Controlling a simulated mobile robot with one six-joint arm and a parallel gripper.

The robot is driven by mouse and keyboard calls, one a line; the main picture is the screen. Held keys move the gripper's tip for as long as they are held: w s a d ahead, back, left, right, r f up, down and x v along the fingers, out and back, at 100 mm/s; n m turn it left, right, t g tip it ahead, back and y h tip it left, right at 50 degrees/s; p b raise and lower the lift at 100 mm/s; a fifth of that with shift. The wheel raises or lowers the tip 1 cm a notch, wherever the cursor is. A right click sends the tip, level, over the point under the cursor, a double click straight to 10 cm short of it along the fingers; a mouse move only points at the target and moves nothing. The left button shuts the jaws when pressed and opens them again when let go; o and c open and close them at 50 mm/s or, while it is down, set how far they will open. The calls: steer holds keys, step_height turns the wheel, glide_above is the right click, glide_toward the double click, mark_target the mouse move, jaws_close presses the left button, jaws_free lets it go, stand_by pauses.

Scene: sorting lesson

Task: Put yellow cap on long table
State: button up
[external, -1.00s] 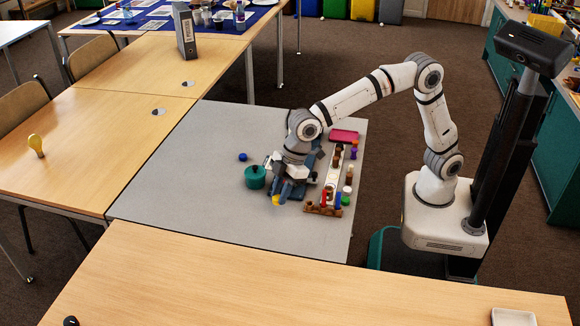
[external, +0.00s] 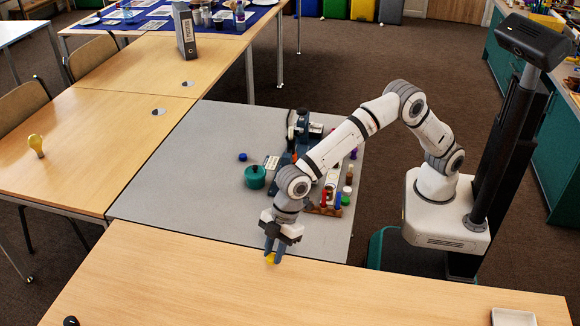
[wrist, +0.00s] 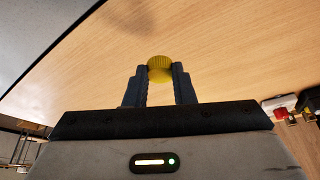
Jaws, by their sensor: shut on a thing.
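The yellow cap (wrist: 160,68) is small, round and ridged. It sits between the two fingertips of my gripper (wrist: 159,82) in the wrist view, and the fingers are shut on it. In the external view the cap (external: 270,259) shows at the tips of my gripper (external: 272,252), over the far edge of the long wooden table (external: 300,290) in front. I cannot tell whether the cap touches that table. The same wood surface fills much of the wrist view (wrist: 230,50).
The grey table (external: 190,190) holds a teal pot (external: 255,178), a blue cap (external: 242,157), a blue microscope-like device (external: 298,128) and a rack with coloured pieces (external: 325,210). A white tray (external: 513,317) sits at the wooden table's right. Its middle is clear.

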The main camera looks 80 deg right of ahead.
mark_target(272, 273)
steer(key=shift+f+b, duration=0.35)
steer(key=shift+f, duration=2.05)
steer(key=shift+f, duration=0.1)
steer(key=o, duration=1)
steer(key=shift+c, duration=0.2)
steer(key=shift+r, duration=0.3)
steer(key=p+v, duration=0.1)
steer(key=v, duration=1)
steer(key=shift+d+r, duration=0.2)
steer(key=shift+r, duration=0.05)
